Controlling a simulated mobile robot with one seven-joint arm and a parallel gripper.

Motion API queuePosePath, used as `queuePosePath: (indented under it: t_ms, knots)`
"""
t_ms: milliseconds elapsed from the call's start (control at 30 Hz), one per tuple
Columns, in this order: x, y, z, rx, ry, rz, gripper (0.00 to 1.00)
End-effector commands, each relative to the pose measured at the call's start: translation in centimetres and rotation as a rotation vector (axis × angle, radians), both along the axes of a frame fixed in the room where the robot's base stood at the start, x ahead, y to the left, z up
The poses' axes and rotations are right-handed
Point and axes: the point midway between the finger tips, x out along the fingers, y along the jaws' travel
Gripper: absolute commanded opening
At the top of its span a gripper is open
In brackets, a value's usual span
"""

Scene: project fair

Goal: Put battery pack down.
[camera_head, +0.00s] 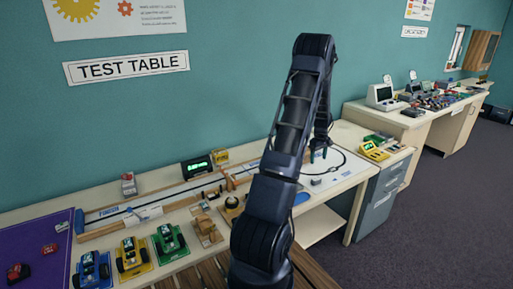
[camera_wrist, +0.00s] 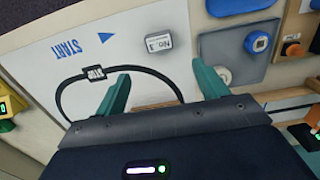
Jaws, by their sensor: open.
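My gripper (camera_head: 318,155) is over the white track mat (camera_head: 345,165) at the right end of the test table. In the wrist view my gripper (camera_wrist: 160,72) has its two teal fingers wide apart with nothing held between them. A small pale block marked "No 3" (camera_wrist: 158,43) lies on the mat just beyond the fingertips. I cannot tell for certain whether this block is the battery pack. The black track line (camera_wrist: 70,108) curves beneath the fingers. The right finger hides part of a grey pad (camera_wrist: 235,46).
A blue round-faced device (camera_wrist: 257,42) and an orange button (camera_wrist: 292,48) are near the grey pad. A yellow device (camera_head: 373,151) stands right of the mat. Toy cars, including a green one (camera_head: 168,241), stand at the front left. Bare mat surrounds the block.

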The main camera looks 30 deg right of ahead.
Motion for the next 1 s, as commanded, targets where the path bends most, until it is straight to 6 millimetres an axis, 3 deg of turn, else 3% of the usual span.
queuePosePath:
  t_ms: [167,300,533,767,1000]
  knots:
    - [2.4,3.2,3.7,-0.023,-0.014,0.007,0.72]
    - [4.8,7.9,8.3,-0.049,-0.035,0.008,0.72]
    - [7.4,16.4,15.1,-0.083,-0.075,0.010,0.72]
    - [8.0,25.2,20.9,-0.107,-0.124,0.008,0.72]
    - [6.7,34.1,25.6,-0.119,-0.182,0.008,0.72]
